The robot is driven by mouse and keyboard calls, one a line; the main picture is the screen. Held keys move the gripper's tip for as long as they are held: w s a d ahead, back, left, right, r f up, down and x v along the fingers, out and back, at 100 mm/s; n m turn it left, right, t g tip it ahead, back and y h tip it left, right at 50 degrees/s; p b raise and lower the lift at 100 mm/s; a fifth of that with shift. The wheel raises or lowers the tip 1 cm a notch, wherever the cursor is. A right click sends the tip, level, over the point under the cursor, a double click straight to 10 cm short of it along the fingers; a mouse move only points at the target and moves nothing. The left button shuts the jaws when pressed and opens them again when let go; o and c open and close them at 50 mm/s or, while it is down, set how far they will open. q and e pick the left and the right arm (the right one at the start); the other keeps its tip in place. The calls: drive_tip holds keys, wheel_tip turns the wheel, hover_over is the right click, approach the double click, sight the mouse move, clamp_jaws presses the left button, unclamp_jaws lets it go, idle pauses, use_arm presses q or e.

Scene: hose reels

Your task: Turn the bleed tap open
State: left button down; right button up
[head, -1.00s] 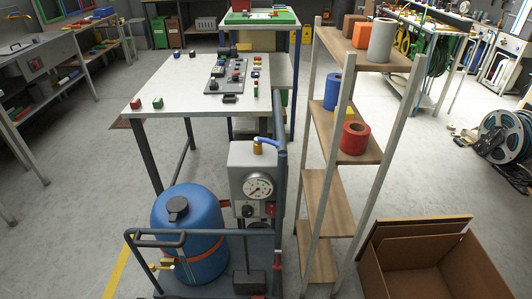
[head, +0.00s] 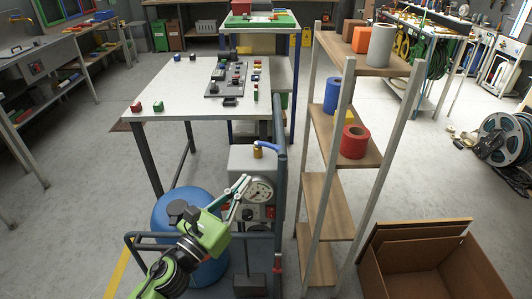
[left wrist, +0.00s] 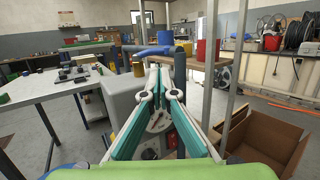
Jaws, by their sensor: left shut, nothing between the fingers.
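A tap with a brass body and a blue lever (head: 265,147) stands on top of the grey gauge box (head: 240,158) of the cart. The lever also shows in the left wrist view (left wrist: 150,50), beyond and slightly left of the fingertips, with its brass body (left wrist: 138,68) below it. My left gripper (head: 244,181) is shut and empty, in front of the box beside the round gauge (head: 260,191); it is below the tap and apart from it. Its fingertips (left wrist: 158,70) come together in the left wrist view. My right gripper is not in view.
A blue tank (head: 172,208) stands behind my left arm. A dark blue post (head: 279,150) rises just right of the tap. A shelf (head: 325,205) with rolls stands to the right, an open cardboard box (head: 430,262) beyond it. A white table (head: 175,103) lies behind.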

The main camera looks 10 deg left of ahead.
sight(268, 146)
use_arm(q)
drive_tip(key=p+x, duration=0.1)
drive_tip(key=x, duration=0.9)
drive_tip(key=shift+w+d+p, duration=0.15)
drive_tip(key=shift+w+p, duration=0.2)
drive_tip(key=shift+p, duration=0.05)
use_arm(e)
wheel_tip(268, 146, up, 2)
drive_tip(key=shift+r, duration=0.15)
use_arm(q)
drive_tip(key=shift+d, duration=0.1)
